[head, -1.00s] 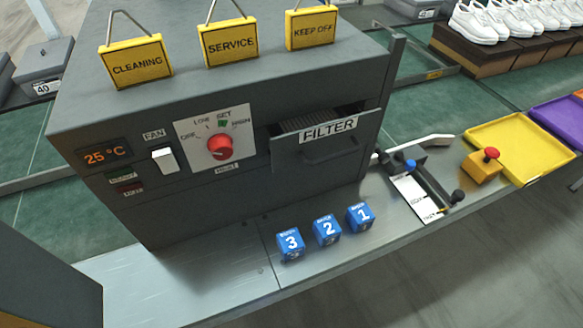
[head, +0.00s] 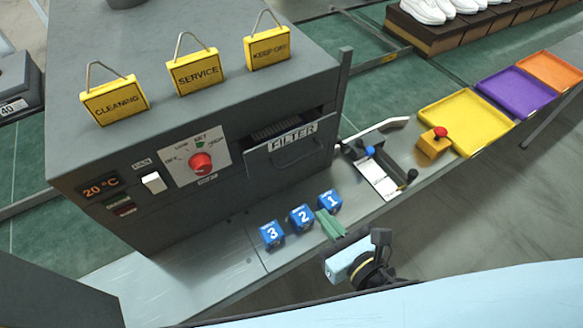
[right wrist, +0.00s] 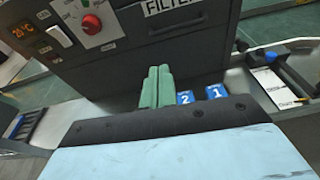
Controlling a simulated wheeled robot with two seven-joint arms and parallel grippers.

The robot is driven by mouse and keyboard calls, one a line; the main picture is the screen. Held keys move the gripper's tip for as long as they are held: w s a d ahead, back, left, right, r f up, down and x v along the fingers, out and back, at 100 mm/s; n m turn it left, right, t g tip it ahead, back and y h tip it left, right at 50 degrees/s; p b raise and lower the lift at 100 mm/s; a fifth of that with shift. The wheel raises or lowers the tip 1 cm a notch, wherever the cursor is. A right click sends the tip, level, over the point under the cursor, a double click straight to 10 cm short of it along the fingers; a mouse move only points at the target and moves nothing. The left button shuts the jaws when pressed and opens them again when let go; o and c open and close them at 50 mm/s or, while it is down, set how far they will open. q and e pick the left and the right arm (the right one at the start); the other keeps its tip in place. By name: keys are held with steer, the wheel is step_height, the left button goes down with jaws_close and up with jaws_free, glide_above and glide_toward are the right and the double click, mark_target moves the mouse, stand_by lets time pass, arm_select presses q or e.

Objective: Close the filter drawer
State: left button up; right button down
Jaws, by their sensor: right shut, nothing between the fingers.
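The filter drawer (head: 285,155) is in the front of the grey machine. Its labelled front tilts out at the top and stands partly open, with dark ribbed filter showing above it. Its lower front and handle also show at the top of the right wrist view (right wrist: 165,22). My right gripper (head: 324,220) has green fingers and is shut and empty. It is low in front of the machine, by the blue blocks and apart from the drawer. It shows in the right wrist view (right wrist: 157,75), left of the drawer's label. My left gripper is not in view.
Blue blocks numbered 3 (head: 271,234), 2 (head: 301,217) and 1 (head: 330,201) stand on the metal ledge below the drawer. A lever panel (head: 378,178) and yellow tray (head: 467,120) are to the right. Three yellow signs, including SERVICE (head: 195,72), stand on the machine's top.

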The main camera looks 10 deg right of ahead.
steer(key=r, duration=0.1)
steer(key=p, duration=0.2)
glide_toward(284, 168)
steer(key=x, duration=0.6)
steer(key=shift+w+a+f, duration=0.1)
steer(key=shift+w+f, duration=0.05)
steer(key=shift+w, duration=0.25)
steer(key=shift+w, duration=0.1)
